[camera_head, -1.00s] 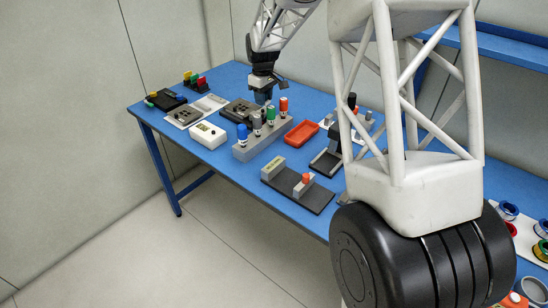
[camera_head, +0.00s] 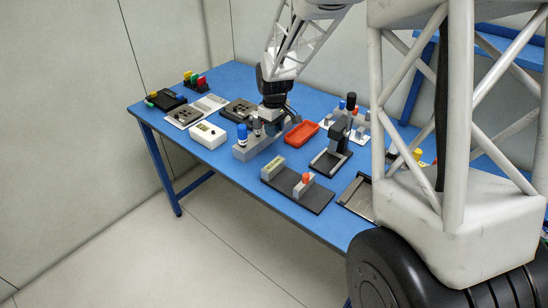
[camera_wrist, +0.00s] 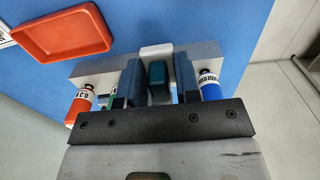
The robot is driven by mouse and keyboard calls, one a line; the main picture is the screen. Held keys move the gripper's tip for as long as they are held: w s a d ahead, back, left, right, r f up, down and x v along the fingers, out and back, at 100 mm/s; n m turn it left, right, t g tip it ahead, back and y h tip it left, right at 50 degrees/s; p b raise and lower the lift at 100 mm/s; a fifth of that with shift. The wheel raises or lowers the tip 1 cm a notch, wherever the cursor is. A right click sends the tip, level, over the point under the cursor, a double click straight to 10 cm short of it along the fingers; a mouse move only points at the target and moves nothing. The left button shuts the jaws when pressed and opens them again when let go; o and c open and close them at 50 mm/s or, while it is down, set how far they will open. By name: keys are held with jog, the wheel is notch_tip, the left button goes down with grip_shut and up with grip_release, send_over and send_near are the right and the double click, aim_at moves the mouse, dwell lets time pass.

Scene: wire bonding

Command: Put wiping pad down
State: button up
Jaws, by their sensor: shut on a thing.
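My gripper (camera_head: 274,125) is low at the grey bottle rack (camera_head: 243,155) on the blue table, its fingers pointing down. In the wrist view, the gripper (camera_wrist: 158,85) has its two blue-grey fingers close around a small teal block with a pale body, seemingly the wiping pad (camera_wrist: 157,76). The pad is hidden in the head view. I cannot tell whether it touches the rack or table. A blue-capped bottle (camera_wrist: 208,84) stands right of the fingers; an orange bottle (camera_wrist: 81,104) and part of a green one (camera_wrist: 116,100) are left.
A red tray (camera_head: 301,134) lies just right of the rack. A white box (camera_head: 208,135) stands to its left. A dark plate with an orange-topped block (camera_head: 304,184) is in front, and a black stand (camera_head: 337,145) is further right. Bare table shows between them.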

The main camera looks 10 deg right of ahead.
send_over(274, 157)
jog(key=shift+f, duration=3.15)
jog(key=shift+f, duration=1.85)
jog(key=shift+f, duration=0.15)
jog(key=o, duration=1)
jog(key=shift+o, duration=0.2)
notch_tip(274, 157, up, 12)
jog(key=shift+r, duration=0.15)
